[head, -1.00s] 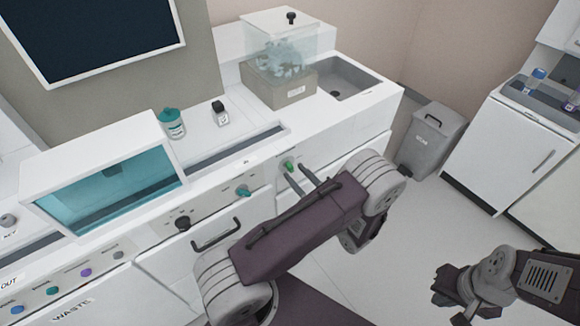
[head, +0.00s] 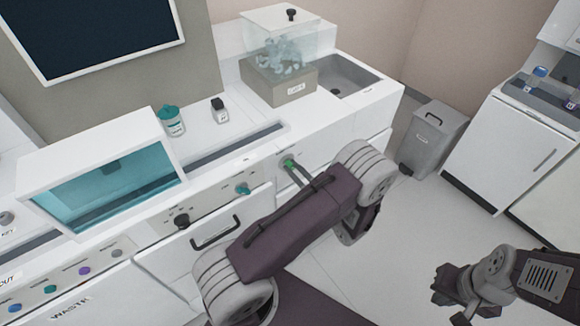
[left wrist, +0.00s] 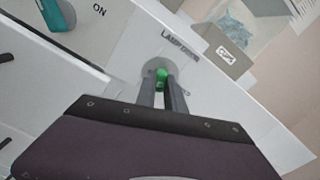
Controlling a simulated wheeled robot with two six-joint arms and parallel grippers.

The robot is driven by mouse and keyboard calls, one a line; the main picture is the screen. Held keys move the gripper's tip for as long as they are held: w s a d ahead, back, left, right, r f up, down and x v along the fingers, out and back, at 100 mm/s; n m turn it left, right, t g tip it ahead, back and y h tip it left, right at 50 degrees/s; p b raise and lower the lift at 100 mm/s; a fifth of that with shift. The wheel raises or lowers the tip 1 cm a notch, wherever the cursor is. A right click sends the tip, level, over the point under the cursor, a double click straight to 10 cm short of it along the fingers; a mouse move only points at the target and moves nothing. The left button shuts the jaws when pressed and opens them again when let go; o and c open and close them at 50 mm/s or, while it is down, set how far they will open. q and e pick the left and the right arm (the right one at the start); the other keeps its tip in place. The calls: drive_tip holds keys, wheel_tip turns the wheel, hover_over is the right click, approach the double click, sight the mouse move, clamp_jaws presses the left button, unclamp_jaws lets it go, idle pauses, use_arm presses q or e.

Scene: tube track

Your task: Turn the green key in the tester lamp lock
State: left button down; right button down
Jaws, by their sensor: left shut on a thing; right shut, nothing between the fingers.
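The green key (head: 287,163) sits in the lock on the front panel of the white bench. In the left wrist view the green key (left wrist: 161,75) is at the round grey lock plate (left wrist: 153,66), under a label that seems to read "LAMP" something. My left gripper (left wrist: 160,88) is shut on the green key, its two dark fingers on either side of it. In the head view my left gripper (head: 293,168) reaches the panel, with the arm link partly in front. My right gripper (head: 446,297) is shut and empty, low at the right, away from the bench.
A teal knob (head: 243,188) and a black knob (head: 182,221) are on the panel to the left. A drawer handle (head: 215,233) sticks out below. A teal-windowed box (head: 110,180), a bottle (head: 171,122) and a sink (head: 345,76) are on the bench.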

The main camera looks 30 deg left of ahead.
use_arm(q)
drive_tip(key=shift+n, duration=0.5)
drive_tip(key=shift+f+n+b, duration=0.15)
drive_tip(key=shift+n+b, duration=0.5)
drive_tip(key=shift+n, duration=0.15)
drive_tip(key=shift+n+b, duration=0.4)
drive_tip(key=shift+n, duration=0.6)
